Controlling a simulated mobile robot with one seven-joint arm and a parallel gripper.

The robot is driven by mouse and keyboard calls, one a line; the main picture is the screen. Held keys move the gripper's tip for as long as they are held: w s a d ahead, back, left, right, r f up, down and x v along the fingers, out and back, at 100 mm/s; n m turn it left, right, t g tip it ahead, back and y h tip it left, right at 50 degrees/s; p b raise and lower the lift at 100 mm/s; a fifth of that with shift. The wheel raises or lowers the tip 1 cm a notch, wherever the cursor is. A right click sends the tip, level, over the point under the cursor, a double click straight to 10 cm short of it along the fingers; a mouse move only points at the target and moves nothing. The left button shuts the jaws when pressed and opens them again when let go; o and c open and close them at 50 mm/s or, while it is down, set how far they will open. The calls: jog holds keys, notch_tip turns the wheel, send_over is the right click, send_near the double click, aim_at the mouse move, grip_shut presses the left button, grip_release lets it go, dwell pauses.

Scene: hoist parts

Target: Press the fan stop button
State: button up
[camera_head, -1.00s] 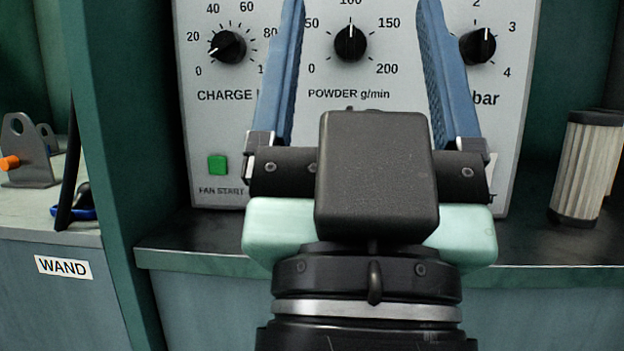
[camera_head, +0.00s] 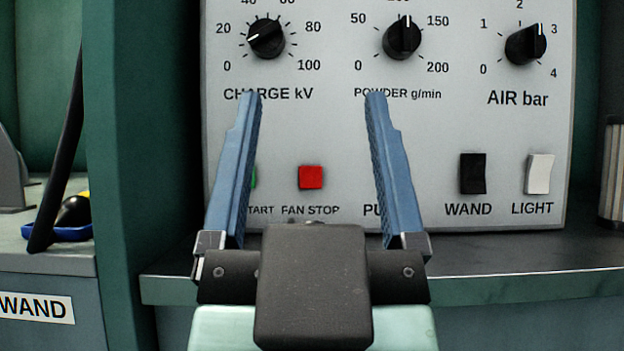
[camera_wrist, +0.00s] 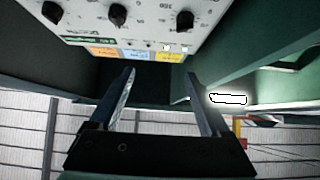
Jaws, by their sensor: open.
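The red fan stop button (camera_head: 311,177) is on the lower part of the grey control panel (camera_head: 330,130), above the label FAN STOP. In the head view it shows between the two blue fingers of my gripper (camera_head: 312,95). My gripper is open and empty, with its fingers pointing toward the panel. I cannot tell how far the fingertips are from the panel face. The green fan start button (camera_head: 254,177) is mostly hidden behind the left finger. In the wrist view, the open fingers of my gripper (camera_wrist: 158,72) show below the panel (camera_wrist: 125,40).
Above the buttons are the charge knob (camera_head: 266,38), powder knob (camera_head: 402,38) and air knob (camera_head: 526,45). A black wand switch (camera_head: 472,174) and white light switch (camera_head: 539,174) are at the right. A pleated filter (camera_head: 612,175) stands at the far right. A green post (camera_head: 125,150) stands left.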

grip_shut()
dwell(0.4)
dwell(1.4)
